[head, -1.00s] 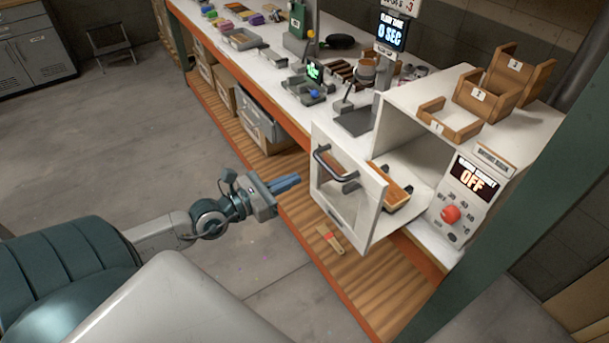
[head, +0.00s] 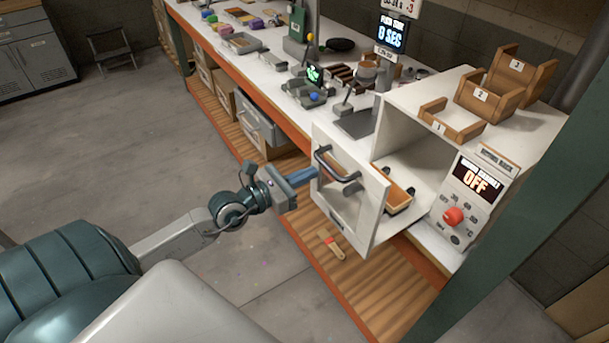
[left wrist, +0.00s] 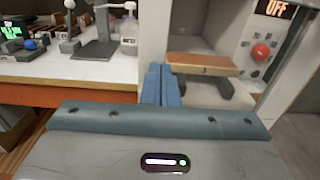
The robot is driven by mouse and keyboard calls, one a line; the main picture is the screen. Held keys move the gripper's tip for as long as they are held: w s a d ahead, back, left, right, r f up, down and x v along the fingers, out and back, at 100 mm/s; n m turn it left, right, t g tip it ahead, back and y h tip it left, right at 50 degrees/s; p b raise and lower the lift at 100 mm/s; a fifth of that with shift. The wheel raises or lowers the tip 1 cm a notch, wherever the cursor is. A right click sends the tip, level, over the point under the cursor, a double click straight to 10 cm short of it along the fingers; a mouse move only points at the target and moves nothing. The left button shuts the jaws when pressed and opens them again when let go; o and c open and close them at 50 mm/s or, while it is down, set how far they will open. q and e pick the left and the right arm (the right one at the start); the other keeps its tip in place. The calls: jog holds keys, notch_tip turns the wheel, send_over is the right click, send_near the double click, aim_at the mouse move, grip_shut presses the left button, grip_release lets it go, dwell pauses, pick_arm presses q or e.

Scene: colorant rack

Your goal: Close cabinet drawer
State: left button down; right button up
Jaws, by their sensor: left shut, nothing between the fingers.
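The white cabinet (head: 425,115) stands at the right end of the bench. Its drawer is pulled out, with a white front panel (head: 348,222) and a dark bar handle (head: 334,166). A wooden tray (head: 392,187) sits behind the panel; it also shows in the left wrist view (left wrist: 200,64). My left gripper (head: 313,174) is shut and empty, its blue fingers at the panel's left edge, close to the handle. Whether they touch the panel I cannot tell. In the left wrist view the closed fingers (left wrist: 161,84) point toward the cabinet. My right gripper is not in view.
A control panel reading OFF with a red knob (head: 453,217) is on the cabinet's right. Numbered wooden bins (head: 485,97) stand on top. A brush (head: 331,243) lies on the lower wooden shelf (head: 350,275). A green post (head: 520,165) rises at the right.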

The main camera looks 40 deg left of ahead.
pick_arm(q)
jog(key=b+x, duration=0.2)
jog(key=x, duration=1.6)
jog(key=shift+w+d, duration=0.2)
jog(key=shift+w, duration=0.05)
jog(key=shift+r, duration=0.25)
jog(key=shift+r, duration=0.1)
jog(key=shift+a, duration=0.1)
